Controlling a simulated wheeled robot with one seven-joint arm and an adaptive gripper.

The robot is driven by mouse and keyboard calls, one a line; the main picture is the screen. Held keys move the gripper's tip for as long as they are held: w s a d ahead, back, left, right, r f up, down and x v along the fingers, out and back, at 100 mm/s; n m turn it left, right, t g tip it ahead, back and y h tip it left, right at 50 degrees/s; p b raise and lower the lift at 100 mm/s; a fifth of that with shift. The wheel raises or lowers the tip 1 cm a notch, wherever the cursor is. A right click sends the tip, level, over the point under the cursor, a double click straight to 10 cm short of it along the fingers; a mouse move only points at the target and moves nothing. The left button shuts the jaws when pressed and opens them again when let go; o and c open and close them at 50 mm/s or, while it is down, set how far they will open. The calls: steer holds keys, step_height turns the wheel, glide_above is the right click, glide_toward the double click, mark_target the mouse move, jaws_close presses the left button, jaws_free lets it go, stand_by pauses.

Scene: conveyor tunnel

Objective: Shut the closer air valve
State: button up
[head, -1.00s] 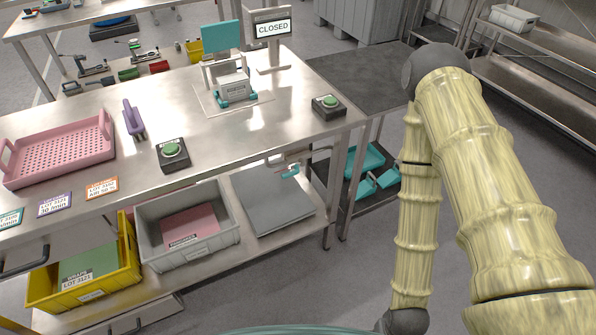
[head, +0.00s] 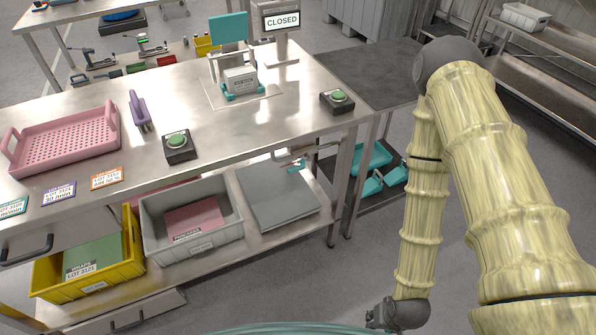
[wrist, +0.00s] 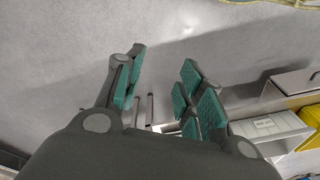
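A small fitting with a teal lever (head: 296,165) shows under the right end of the near bench, just below the tabletop edge. It may be the closer air valve, but it is too small to tell its lever position surely. I cannot make out a second valve with certainty. My gripper (wrist: 162,95) is open and empty in the wrist view, with teal pads on its spread fingers. Grey floor lies beyond the fingers. In the head view the fingers are hidden; the arm hangs to the right of the bench, apart from the fitting.
The near bench (head: 270,125) holds a pink basket (head: 65,146), two green buttons (head: 177,142) (head: 337,97) and a sign reading CLOSED (head: 282,20). A grey bin (head: 165,240) and yellow bin (head: 120,275) sit below. Open floor lies right of the bench; a rack stands at back right.

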steer(key=w+a+f+m+t+y+b, duration=0.1)
steer(key=w+a+f+t+b, duration=0.15)
steer(key=w, duration=0.55)
steer(key=w+a+f+m+t+y+b, duration=0.1)
steer(key=w+f+t+b, duration=0.15)
steer(key=w, duration=0.55)
steer(key=n+y+b, duration=0.1)
steer(key=y+b, duration=1.5)
steer(key=b, duration=0.2)
glide_toward(294, 168)
steer(key=x, duration=0.3)
steer(key=b+x, duration=0.1)
steer(key=x, duration=0.2)
steer(key=f+b+x, duration=0.1)
steer(key=x, duration=0.3)
jaws_close()
